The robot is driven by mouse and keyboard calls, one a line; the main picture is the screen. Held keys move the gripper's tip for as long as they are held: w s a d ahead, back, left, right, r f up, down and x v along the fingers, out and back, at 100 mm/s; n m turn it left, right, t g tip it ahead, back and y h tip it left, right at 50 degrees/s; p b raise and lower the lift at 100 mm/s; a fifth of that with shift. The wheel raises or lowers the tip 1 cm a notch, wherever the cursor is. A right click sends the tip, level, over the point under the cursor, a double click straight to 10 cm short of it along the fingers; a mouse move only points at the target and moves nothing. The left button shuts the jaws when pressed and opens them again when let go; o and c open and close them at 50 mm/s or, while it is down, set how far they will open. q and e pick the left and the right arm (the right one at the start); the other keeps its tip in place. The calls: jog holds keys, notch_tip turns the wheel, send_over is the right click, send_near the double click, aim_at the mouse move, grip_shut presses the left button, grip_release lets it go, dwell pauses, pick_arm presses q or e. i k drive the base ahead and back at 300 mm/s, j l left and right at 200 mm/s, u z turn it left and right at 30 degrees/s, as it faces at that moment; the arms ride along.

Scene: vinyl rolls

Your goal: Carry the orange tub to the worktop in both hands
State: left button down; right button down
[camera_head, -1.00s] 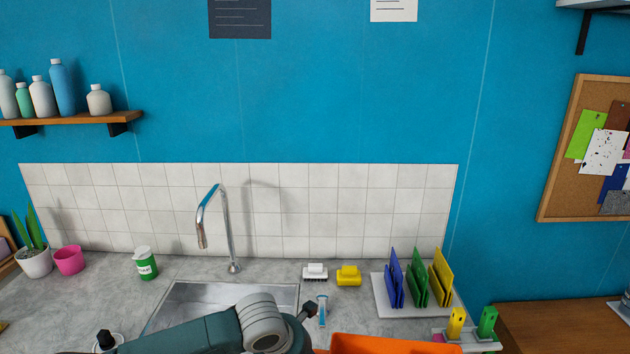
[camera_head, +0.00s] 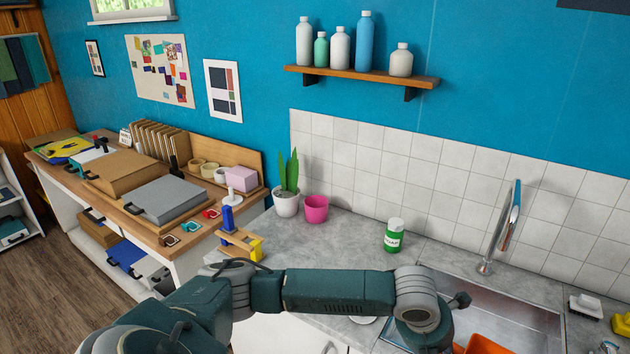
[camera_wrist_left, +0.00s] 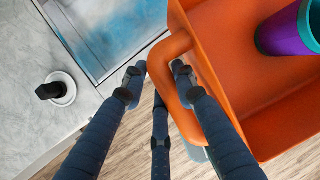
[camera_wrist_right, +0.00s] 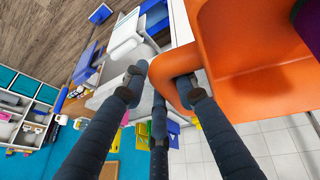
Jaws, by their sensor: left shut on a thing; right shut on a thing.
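The orange tub (camera_head: 487,345) shows only as a corner at the bottom of the head view, in front of the sink. In the left wrist view the tub (camera_wrist_left: 225,35) has a purple and teal round thing (camera_wrist_left: 285,32) inside. My left gripper (camera_wrist_left: 158,76) is shut on the tub's looped handle. My right gripper (camera_wrist_right: 160,82) is shut on a handle of the tub (camera_wrist_right: 235,50) at its other side. Floor shows below the tub in the left wrist view, beside the counter's edge. My left gripper's fingers are hidden in the head view.
A grey counter (camera_head: 350,228) holds a sink (camera_head: 520,318), a green soap tub (camera_head: 393,236), a pink pot (camera_head: 316,208) and a potted plant (camera_head: 287,203). A wooden bench (camera_head: 150,222) at the left carries boxes and small items. Floor (camera_head: 40,290) is free at lower left.

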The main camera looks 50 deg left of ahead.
aim_at(323, 264)
jog(key=k+j, duration=0.1)
jog(key=j, duration=0.4)
jog(key=k+j, duration=0.1)
jog(key=j, duration=0.9)
jog(key=k+j, duration=0.15)
jog(key=j, duration=0.35)
jog(key=k+j, duration=0.1)
jog(key=j, duration=0.4)
jog(key=k+j, duration=0.1)
jog(key=j, duration=0.4)
jog(key=i+l+u, duration=0.25)
jog(key=i, duration=0.7)
jog(key=i+j, duration=0.05)
jog(key=j, duration=0.1)
